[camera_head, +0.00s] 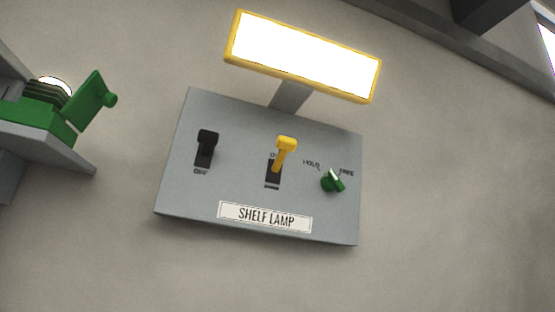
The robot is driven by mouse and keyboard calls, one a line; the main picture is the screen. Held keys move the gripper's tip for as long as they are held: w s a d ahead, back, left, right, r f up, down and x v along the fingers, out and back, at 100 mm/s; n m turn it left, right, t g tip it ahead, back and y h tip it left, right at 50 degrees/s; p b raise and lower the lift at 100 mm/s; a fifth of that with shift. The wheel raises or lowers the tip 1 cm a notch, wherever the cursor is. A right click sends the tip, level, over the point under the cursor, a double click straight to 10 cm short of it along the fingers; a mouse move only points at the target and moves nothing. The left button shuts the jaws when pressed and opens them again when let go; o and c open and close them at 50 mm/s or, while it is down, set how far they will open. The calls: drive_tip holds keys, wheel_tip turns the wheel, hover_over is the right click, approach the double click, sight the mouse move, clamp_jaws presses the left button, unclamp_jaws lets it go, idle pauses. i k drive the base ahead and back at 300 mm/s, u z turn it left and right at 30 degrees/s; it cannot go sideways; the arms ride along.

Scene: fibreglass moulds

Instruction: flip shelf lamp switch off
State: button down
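The grey panel labelled SHELF LAMP (175,200) is on the wall in the middle of the view, tilted in the picture. The lamp (304,58) above it, in a yellow frame, glows bright white. A yellow lever switch (286,150) stands at the panel's centre with its handle up; the label above it is partly hidden. A black lever switch (207,142) is to its left, handle up, with OFF printed below it. A green knob (332,181) sits at the right between the words HOLD and FREE. My gripper is not in view.
At the left edge, a grey shelf (60,147) sticks out and bears a green device with an open flap (92,100). A dark beam (450,38) crosses the top right. The wall around and below the panel is clear.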

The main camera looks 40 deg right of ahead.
sight(207, 138)
drive_tip(key=z, duration=0.25)
drive_tip(key=i, duration=0.5)
drive_tip(key=z, duration=0.35)
drive_tip(key=k, duration=0.9)
drive_tip(key=z, duration=0.15)
drive_tip(key=i, duration=0.95)
drive_tip(key=u, duration=0.05)
